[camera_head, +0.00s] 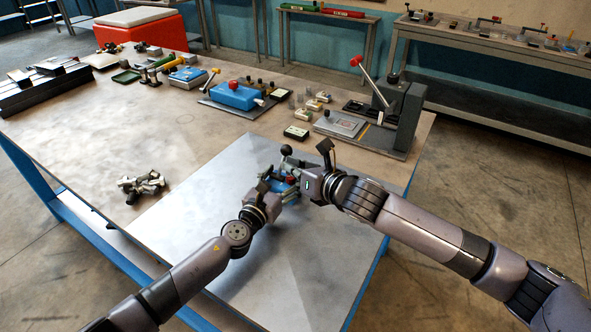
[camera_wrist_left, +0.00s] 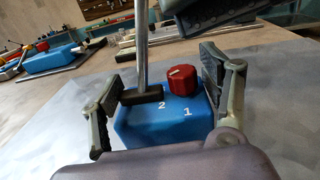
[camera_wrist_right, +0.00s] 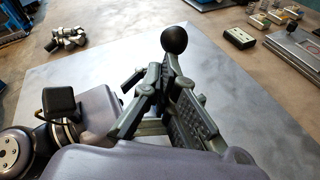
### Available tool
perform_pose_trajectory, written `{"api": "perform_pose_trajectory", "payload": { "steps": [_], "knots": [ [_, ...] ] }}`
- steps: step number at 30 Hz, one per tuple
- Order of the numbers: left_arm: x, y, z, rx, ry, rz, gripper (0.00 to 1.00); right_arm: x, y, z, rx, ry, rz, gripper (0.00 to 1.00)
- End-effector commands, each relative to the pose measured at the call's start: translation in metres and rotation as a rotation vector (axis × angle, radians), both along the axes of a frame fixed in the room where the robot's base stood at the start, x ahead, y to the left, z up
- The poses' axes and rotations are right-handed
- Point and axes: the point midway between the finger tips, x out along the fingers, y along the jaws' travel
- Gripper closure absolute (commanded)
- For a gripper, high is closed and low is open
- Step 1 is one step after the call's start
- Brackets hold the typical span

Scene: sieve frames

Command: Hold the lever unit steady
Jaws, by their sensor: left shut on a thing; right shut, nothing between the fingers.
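The lever unit (camera_head: 278,187) is a small blue box with a red knob (camera_wrist_left: 180,80), white numerals 1 and 2, and a metal lever. It sits on the pale sheet at the table's front. My left gripper (camera_wrist_left: 165,103) is shut on the box, one finger on each side; its hand partly hides the unit in the head view. My right gripper (camera_head: 304,170) is shut and empty, close beside the lever. The lever's black ball (camera_wrist_right: 174,39) shows just beyond its fingers in the right wrist view. Whether they touch the lever I cannot tell.
A dark cluster of knobbed parts (camera_head: 141,187) lies to the left on the table. At the back stand a blue device with a red knob (camera_head: 236,96), a small meter-like box (camera_head: 296,132) and a lever press (camera_head: 400,115). The pale sheet (camera_head: 190,225) is otherwise clear.

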Motion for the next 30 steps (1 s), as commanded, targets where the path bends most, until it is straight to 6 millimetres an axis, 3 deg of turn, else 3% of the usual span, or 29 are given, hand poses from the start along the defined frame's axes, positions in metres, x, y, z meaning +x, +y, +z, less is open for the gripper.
{"api": "perform_pose_trajectory", "payload": {
  "steps": [8, 19, 30],
  "knots": [
    [0.000, 0.000, 0.000, 0.003, -0.001, -0.001, 0.91, 0.008, 0.009, 0.012, -0.105, 0.052, -0.001, 1.00],
    [0.000, -0.001, 0.000, 0.003, -0.001, -0.002, 0.91, 0.023, 0.036, 0.023, -0.373, 0.216, -0.004, 1.00],
    [0.000, 0.000, 0.000, 0.003, -0.001, -0.001, 0.91, 0.036, 0.057, 0.023, -0.380, 0.226, -0.003, 1.00]
  ]
}}
